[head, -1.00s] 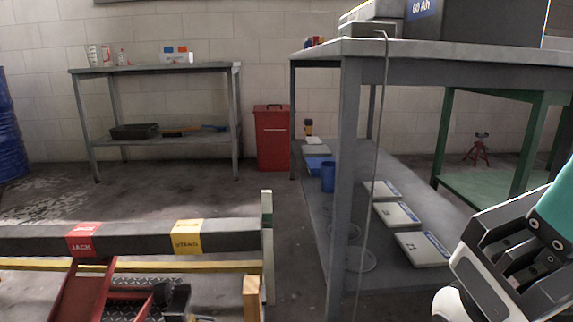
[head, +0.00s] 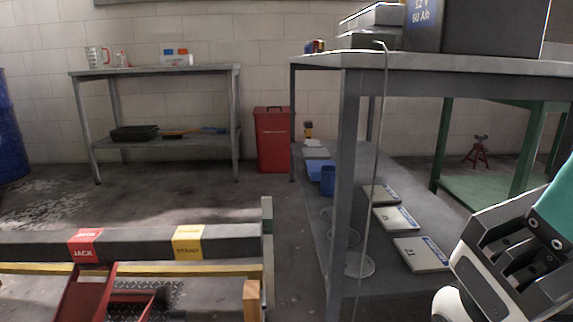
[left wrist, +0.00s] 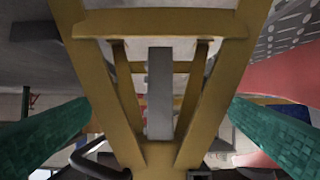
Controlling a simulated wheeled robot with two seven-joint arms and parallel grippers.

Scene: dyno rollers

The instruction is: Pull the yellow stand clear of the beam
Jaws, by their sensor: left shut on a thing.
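In the left wrist view the yellow stand (left wrist: 160,22) fills the middle, with splayed legs, crossbars and a grey post (left wrist: 160,90) between them. My left gripper (left wrist: 155,135) is shut on the stand, its green-padded fingers on either side of the frame. In the head view the dark grey beam (head: 135,243) runs across the lower left, with a red JACK label and a yellow STAND label. The stand cannot be made out clearly in the head view, nor can its clearance from the beam be judged. Part of my right arm shows at the right edge; its fingertips do not.
A red jack (head: 90,292) is under the beam's left part. An upright post (head: 267,240) is at the beam's right end. A grey bench (head: 345,185) with a low shelf stands on the right. Open floor (head: 190,195) lies behind the beam.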

